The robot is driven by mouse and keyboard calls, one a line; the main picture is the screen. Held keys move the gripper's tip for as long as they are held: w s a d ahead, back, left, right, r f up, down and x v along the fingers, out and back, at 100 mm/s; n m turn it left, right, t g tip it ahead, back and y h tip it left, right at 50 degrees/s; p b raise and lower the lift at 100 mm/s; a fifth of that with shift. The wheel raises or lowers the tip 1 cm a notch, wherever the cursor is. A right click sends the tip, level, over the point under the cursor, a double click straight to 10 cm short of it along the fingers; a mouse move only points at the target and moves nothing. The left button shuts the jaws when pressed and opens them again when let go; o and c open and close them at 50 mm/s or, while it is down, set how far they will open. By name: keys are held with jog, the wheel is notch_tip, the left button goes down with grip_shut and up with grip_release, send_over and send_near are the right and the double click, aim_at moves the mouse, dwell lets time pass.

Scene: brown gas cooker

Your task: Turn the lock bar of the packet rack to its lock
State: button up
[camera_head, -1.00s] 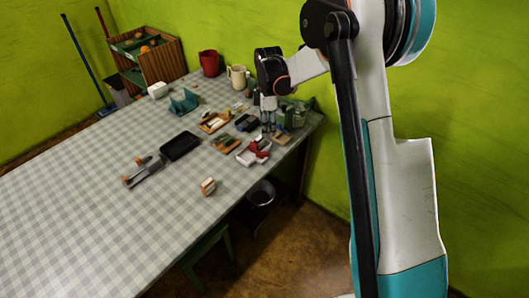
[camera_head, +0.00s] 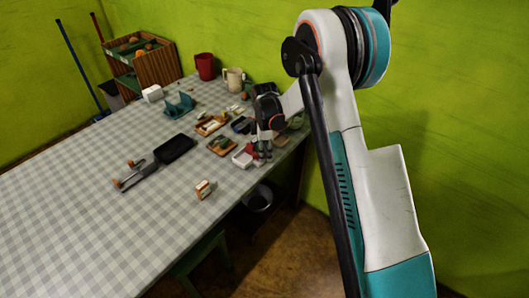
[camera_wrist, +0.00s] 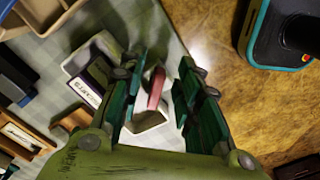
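The packet rack (camera_wrist: 78,62) is a white holder near the table edge, with a dark labelled packet (camera_wrist: 86,92) in it; it also shows small in the head view (camera_head: 242,159). A red bar (camera_wrist: 156,88), which looks like the lock bar, stands out at its right side over a white end piece (camera_wrist: 148,122). My gripper (camera_wrist: 160,85) is open, with one green finger on each side of the red bar. Gaps show between bar and fingers, and I cannot tell any contact. In the head view my gripper (camera_head: 262,158) is at the rack and hides part of it.
Wooden trays (camera_head: 222,146), a black tray (camera_head: 175,148), a teal holder (camera_head: 180,106) and mugs (camera_head: 205,66) stand on the checked table (camera_head: 90,210). The front left of the table is mostly clear. Beyond the edge is wooden floor, with a dark bin (camera_head: 259,197).

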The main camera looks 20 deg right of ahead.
grip_shut()
jog(key=m, duration=0.4)
jog(key=shift+s+a, duration=0.15)
jog(key=shift+s, duration=0.25)
jog(key=shift+s+a+m, duration=0.15)
jog(key=shift+m, duration=1.05)
jog(key=shift+s+a+m, duration=0.15)
jog(key=shift+m, duration=1.05)
grip_release()
